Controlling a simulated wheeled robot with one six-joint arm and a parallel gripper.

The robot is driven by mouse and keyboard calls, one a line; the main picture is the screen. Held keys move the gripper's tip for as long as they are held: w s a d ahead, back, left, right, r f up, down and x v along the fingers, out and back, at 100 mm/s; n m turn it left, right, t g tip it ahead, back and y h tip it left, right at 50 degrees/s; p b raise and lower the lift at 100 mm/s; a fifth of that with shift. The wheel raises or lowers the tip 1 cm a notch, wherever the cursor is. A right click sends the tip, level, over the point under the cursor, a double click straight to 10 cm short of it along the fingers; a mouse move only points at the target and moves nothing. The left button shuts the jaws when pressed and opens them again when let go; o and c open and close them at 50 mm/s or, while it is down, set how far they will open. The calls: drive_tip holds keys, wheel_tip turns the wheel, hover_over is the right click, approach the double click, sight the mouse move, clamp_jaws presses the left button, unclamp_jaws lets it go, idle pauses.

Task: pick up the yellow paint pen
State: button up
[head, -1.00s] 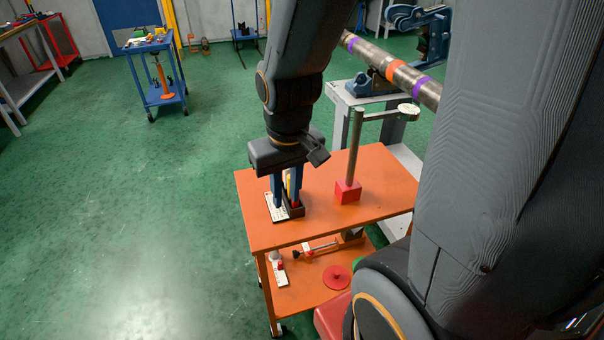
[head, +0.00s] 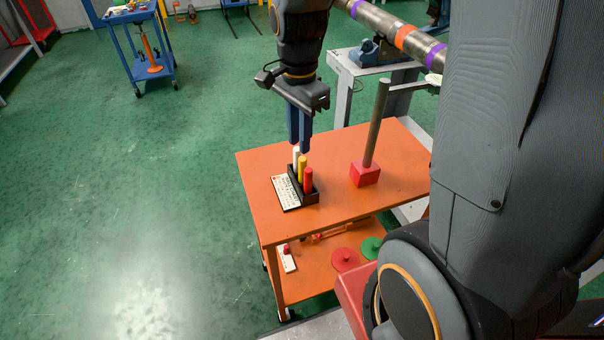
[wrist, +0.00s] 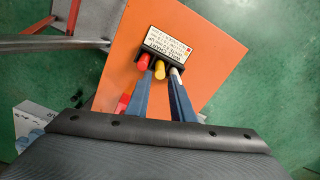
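The yellow paint pen (head: 302,168) stands upright in a small black holder (head: 313,197), between a white pen (head: 296,156) and a red pen (head: 308,180). In the wrist view the yellow pen (wrist: 160,69) shows between my fingertips, with the red pen (wrist: 144,62) to its left and the white pen (wrist: 175,71) to its right. My gripper (head: 303,148) is above the pens, fingers pointing down, and also shows in the wrist view (wrist: 161,78). The fingers are apart with nothing held. The exact height gap to the pen is hard to tell.
The holder stands on an orange table (head: 345,213) beside a printed white label (head: 286,193). A red block with a grey post (head: 365,174) stands to the right. A pipe (head: 390,33) lies behind.

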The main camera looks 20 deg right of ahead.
sight(302, 159)
drive_tip(key=shift+w+f+m, duration=0.15)
drive_tip(key=shift+w+m, duration=0.05)
drive_tip(key=shift+m, duration=0.1)
drive_tip(key=shift+f, duration=0.2)
wheel_tip(302, 159, down, 2)
drive_tip(key=shift+f, duration=0.15)
drive_tip(key=f, duration=0.2)
drive_tip(key=d+f+p, duration=0.1)
drive_tip(key=shift+f+p, duration=0.3)
drive_tip(key=shift+f, duration=0.7)
clamp_jaws()
